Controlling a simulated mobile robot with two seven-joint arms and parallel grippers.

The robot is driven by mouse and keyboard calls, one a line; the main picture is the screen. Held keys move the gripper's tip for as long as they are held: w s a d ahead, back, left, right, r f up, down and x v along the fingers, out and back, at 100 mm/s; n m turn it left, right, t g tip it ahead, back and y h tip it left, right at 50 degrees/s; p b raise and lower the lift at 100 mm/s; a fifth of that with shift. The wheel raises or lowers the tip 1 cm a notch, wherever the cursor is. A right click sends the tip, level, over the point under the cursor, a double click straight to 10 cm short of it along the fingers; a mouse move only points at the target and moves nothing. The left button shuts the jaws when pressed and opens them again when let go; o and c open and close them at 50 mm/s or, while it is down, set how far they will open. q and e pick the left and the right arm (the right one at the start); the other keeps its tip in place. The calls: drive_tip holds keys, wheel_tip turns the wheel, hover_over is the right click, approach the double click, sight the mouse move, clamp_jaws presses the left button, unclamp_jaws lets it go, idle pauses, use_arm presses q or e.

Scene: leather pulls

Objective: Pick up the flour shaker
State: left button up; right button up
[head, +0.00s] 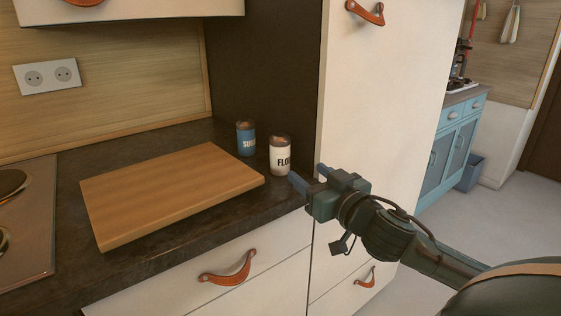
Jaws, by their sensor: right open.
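My left gripper is not in view.
A blue sugar shaker (246,139) stands behind and left of the flour shaker. A wooden cutting board (170,190) lies to the left, close to it. A tall white cabinet (385,90) rises at the counter's right end. A hob (30,225) is at far left.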

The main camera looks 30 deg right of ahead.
sight(285, 157)
drive_tip(key=w, duration=0.4)
drive_tip(key=shift+w+d, duration=0.1)
drive_tip(key=shift+w, duration=0.25)
drive_tip(key=shift+w+d+f, duration=0.1)
drive_tip(key=shift+w+f, duration=0.05)
drive_tip(key=shift+w, duration=1.55)
drive_tip(key=shift+w+d+f, duration=0.1)
drive_tip(key=shift+w+f, duration=0.05)
drive_tip(key=shift+w, duration=1.5)
drive_tip(key=c, duration=0.8)
